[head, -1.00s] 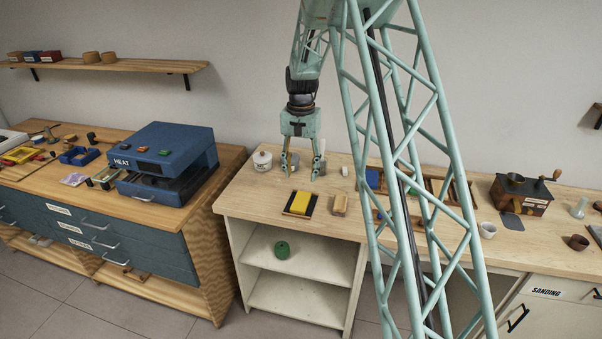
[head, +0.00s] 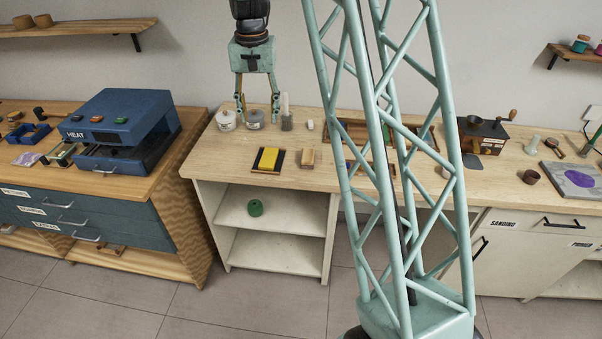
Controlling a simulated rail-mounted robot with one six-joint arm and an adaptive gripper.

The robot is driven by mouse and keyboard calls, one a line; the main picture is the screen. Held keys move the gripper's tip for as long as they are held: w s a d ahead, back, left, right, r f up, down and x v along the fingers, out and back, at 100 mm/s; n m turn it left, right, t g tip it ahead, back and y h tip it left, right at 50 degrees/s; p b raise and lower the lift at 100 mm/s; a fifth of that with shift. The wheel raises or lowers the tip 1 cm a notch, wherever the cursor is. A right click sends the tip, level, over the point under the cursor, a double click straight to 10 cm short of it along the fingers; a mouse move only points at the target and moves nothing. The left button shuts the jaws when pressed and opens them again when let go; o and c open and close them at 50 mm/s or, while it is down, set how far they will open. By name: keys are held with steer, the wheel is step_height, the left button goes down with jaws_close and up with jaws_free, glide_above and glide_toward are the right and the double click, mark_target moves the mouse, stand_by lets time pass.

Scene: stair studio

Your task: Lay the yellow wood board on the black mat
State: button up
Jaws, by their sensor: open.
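The yellow wood board (head: 269,158) lies on the black mat (head: 257,167), whose dark edges show around it, near the front edge of the light wooden bench. My gripper (head: 258,121) is open and empty. It hangs pointing down above the back of the bench, up and to the left of the board in the picture, and clear of it. Its fingertips show in front of the grey and white jars.
A wooden block (head: 308,159) lies just right of the mat. White jar (head: 225,120), grey jar (head: 254,119) and a thin upright bottle (head: 286,116) stand at the back. The blue heat press (head: 118,130) is left; my lattice column hides part of the bench's middle.

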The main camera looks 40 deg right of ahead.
steer(key=s+a+r+n+t, duration=0.1)
steer(key=s+a+r, duration=0.3)
steer(key=s+r, duration=0.35)
steer(key=s+a+r+n, duration=0.2)
steer(key=s+a+r, duration=0.2)
steer(key=s+r, duration=0.3)
steer(key=s+a+r+n+t, duration=0.1)
steer(key=s+a+r, duration=0.45)
steer(key=s, duration=0.25)
steer(key=s+a+n, duration=0.1)
steer(key=s+a, duration=0.1)
steer(key=s, duration=1.1)
steer(key=s+a+n+t, duration=0.1)
steer(key=s+a+n, duration=0.1)
steer(key=s, duration=1.2)
steer(key=shift+a+r+n, duration=0.3)
steer(key=shift+a+r, duration=0.15)
steer(key=shift+a, duration=0.3)
steer(key=shift+s, duration=0.15)
steer(key=shift+f, duration=0.1)
